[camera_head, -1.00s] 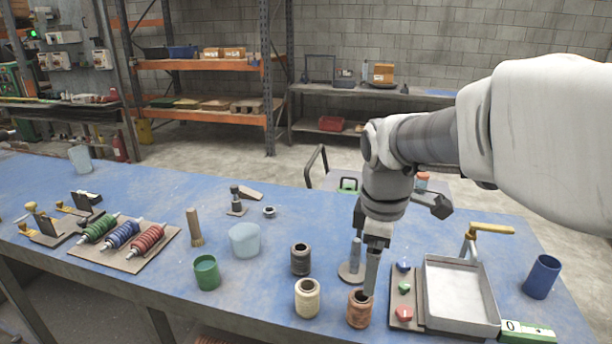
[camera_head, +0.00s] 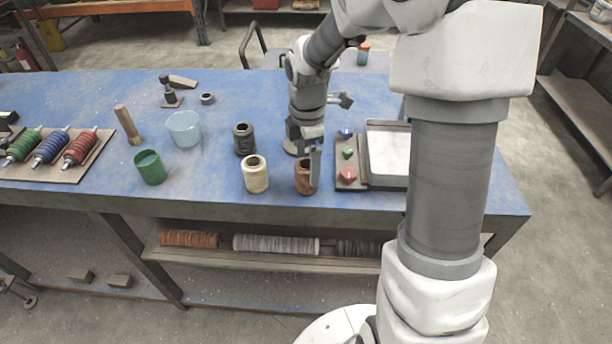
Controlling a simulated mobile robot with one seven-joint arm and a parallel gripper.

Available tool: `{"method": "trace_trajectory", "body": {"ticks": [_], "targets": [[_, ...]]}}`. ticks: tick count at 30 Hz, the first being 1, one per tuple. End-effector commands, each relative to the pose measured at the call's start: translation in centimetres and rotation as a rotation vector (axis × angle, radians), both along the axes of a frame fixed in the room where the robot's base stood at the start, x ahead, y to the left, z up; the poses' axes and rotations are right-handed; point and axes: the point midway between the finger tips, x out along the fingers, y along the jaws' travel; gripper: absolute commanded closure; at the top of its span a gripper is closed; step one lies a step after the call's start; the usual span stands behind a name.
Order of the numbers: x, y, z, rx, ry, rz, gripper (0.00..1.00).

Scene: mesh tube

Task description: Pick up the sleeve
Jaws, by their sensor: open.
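No single thing is plainly marked as the sleeve. Three short hollow cylinders stand upright on the blue bench top: a brown one (camera_head: 304,183), a cream one (camera_head: 255,175) and a dark grey one (camera_head: 244,140). My gripper (camera_head: 313,160) points down at the brown cylinder, with a finger at its upper rim. The jaws are open. I cannot tell whether that finger is inside the cylinder's opening or just in front of it. My gripper and wrist hide part of the bench behind it.
A tray (camera_head: 388,182) with small coloured pieces beside it is close on the right. A green cup (camera_head: 149,168), a clear cup (camera_head: 184,128) and a brush (camera_head: 128,124) stand left. Braided rolls (camera_head: 275,243) lie on the shelf below. The bench's front edge is close.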

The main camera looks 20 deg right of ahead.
Motion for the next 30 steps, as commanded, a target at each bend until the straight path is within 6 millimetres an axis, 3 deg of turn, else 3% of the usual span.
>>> {"method": "trace_trajectory", "body": {"ticks": [8,18,26,30], "targets": [[0.1,0.1,-2.1,0.001,0.002,0.001,0.0],[0.6,0.1,-6.4,0.0,0.001,0.001,0.0],[0.7,0.0,-6.7,0.0,-0.001,0.0,0.0],[0.7,0.0,-6.7,0.0,-0.001,0.0,0.24]]}}
